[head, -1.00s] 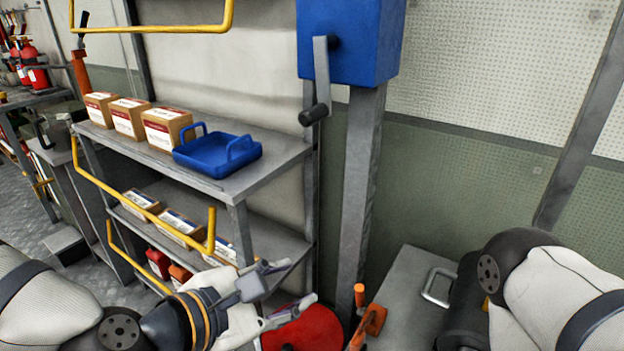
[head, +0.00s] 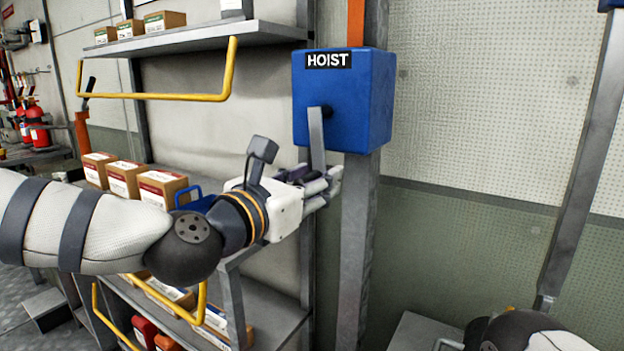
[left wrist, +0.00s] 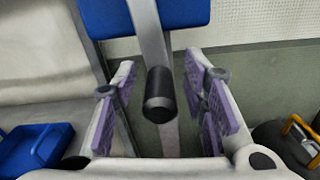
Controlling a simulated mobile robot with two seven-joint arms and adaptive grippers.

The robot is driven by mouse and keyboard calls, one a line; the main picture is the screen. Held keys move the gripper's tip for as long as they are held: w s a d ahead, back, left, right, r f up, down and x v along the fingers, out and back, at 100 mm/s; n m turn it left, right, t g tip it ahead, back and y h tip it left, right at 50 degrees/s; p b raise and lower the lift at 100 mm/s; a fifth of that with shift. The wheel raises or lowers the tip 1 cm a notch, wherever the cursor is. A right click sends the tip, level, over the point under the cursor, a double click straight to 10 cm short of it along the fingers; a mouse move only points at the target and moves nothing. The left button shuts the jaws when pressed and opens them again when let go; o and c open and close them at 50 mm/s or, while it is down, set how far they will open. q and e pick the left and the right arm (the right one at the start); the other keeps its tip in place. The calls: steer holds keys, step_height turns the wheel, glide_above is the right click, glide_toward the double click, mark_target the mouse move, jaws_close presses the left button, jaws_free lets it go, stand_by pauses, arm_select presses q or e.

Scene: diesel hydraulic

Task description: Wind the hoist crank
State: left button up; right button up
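The blue hoist box (head: 343,100), labelled HOIST, is mounted on a grey post. Its grey crank arm (head: 316,135) hangs down from the hub on the box front. My left gripper (head: 322,178) is at the crank's lower end and hides the handle in the head view. In the left wrist view the black crank handle (left wrist: 159,92) points toward the camera. It lies between the open purple-padded fingers of my left gripper (left wrist: 163,98), with gaps visible on both sides. My right gripper is not in view; part of my right arm shows at the bottom right.
A grey shelf unit (head: 265,290) with cartons (head: 160,188) and a blue tray (head: 195,199) stands to the left of the post. Yellow rails (head: 160,96) run along the shelf fronts.

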arm_select(q)
jaws_close()
steer(key=shift+w+a, duration=0.1)
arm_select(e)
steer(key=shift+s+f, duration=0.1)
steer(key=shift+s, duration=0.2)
